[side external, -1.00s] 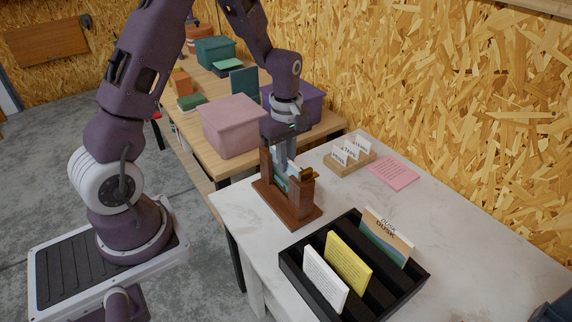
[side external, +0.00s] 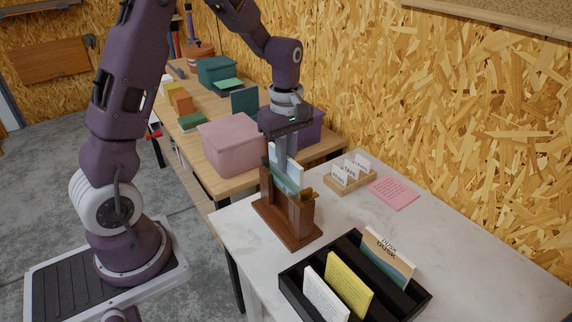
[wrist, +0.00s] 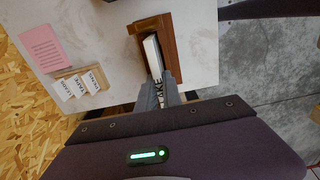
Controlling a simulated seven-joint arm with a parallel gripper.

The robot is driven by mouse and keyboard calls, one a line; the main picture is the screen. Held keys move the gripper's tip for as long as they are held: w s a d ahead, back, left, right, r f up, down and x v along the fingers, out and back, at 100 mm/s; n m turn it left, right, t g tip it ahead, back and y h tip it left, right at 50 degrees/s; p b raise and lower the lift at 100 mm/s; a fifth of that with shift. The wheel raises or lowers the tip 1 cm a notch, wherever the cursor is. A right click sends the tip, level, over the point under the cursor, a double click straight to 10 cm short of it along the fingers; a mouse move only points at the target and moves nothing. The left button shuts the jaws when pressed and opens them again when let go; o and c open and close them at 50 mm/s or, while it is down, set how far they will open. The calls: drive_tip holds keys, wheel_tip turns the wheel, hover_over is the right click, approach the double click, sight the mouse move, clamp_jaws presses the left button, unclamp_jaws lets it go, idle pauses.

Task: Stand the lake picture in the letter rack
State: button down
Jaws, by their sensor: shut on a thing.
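The lake picture (side external: 287,178) is a thin card with a pale top and blue-green lower part. My gripper (side external: 287,150) is shut on its upper part and holds it upright. Its lower end is still between the uprights of a brown wooden stand (side external: 287,232); whether it touches the stand is hidden. In the wrist view the card (wrist: 152,52) shows edge-on between my fingers (wrist: 158,95), with "LAKE" lettering. A black slotted rack (side external: 375,290), seemingly the letter rack, holds a white card (side external: 325,296), a yellow card (side external: 348,284) and a dusk picture (side external: 388,255).
A small wooden holder (side external: 343,187) with labelled cards and a pink sheet (side external: 394,192) lie behind on the white table. A pink bin (side external: 232,147) stands on the wooden bench to the left. The black rack has open slots between its cards.

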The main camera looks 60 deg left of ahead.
drive_tip(key=shift+r, duration=2.55)
drive_tip(key=shift+r, duration=0.35)
wheel_tip(320, 180, up, 4)
drive_tip(key=shift+r, duration=0.15)
drive_tip(key=w+d, duration=0.3)
drive_tip(key=d, duration=1.1)
hover_over(371, 263)
drive_tip(key=s+d, duration=0.2)
drive_tip(key=s, duration=0.2)
wheel_tip(371, 263, down, 19)
drive_tip(key=shift+d+f, duration=0.1)
drive_tip(key=shift+f, duration=0.1)
